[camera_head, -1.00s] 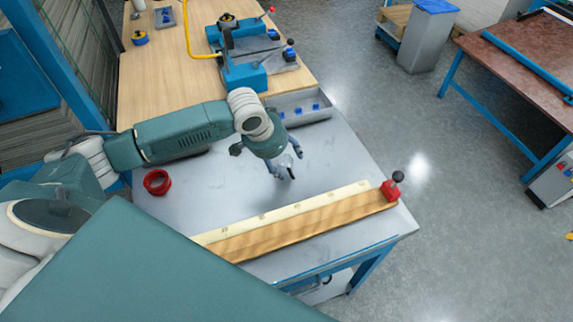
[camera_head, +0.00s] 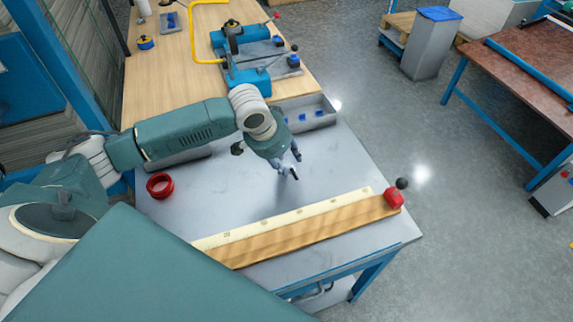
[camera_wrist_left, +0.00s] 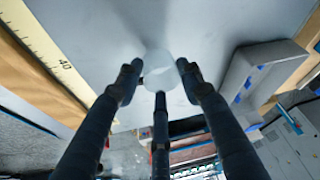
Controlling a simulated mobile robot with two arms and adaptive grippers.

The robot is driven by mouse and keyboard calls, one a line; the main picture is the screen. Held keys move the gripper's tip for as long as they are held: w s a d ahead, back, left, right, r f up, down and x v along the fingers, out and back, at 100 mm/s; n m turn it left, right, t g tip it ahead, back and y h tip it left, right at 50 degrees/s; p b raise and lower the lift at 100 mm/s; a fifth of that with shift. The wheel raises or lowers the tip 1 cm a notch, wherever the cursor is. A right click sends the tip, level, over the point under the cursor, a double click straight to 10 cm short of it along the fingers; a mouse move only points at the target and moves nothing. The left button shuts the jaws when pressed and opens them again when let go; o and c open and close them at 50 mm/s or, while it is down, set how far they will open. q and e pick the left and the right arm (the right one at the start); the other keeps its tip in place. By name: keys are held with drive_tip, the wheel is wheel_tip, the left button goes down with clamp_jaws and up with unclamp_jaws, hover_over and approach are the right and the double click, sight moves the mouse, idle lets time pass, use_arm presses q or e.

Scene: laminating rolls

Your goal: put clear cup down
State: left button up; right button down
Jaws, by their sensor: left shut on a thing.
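The clear cup (camera_wrist_left: 158,70) shows in the left wrist view as a pale, see-through round shape between the fingertips. My left gripper (camera_wrist_left: 157,78) is shut on it, with one finger on each side and a third below. In the head view my left gripper (camera_head: 290,170) points down over the grey tabletop (camera_head: 225,195), between the grey tray and the ruler. The cup can hardly be made out there. Whether the cup touches the tabletop cannot be told. My right gripper is not in view.
A ruler strip (camera_head: 290,217) with a wooden board (camera_head: 310,232) crosses the table's front, with a red clamp (camera_head: 394,198) at its end. A red ring (camera_head: 159,185) lies left. A grey tray (camera_head: 318,118) with blue pieces is behind. The grey tabletop around the gripper is clear.

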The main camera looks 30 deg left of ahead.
use_arm(q)
wheel_tip(320, 180, up, 18)
drive_tip(key=s+d+f+n+y, duration=0.1)
drive_tip(key=s+d+n, duration=0.2)
drive_tip(key=s+d, duration=0.5)
drive_tip(key=shift+s+d+n+b, duration=0.2)
drive_tip(key=shift+s+n+b, duration=0.1)
drive_tip(key=shift+s+b, duration=0.15)
drive_tip(key=shift+s+f, duration=0.1)
idle(0.4)
idle(0.6)
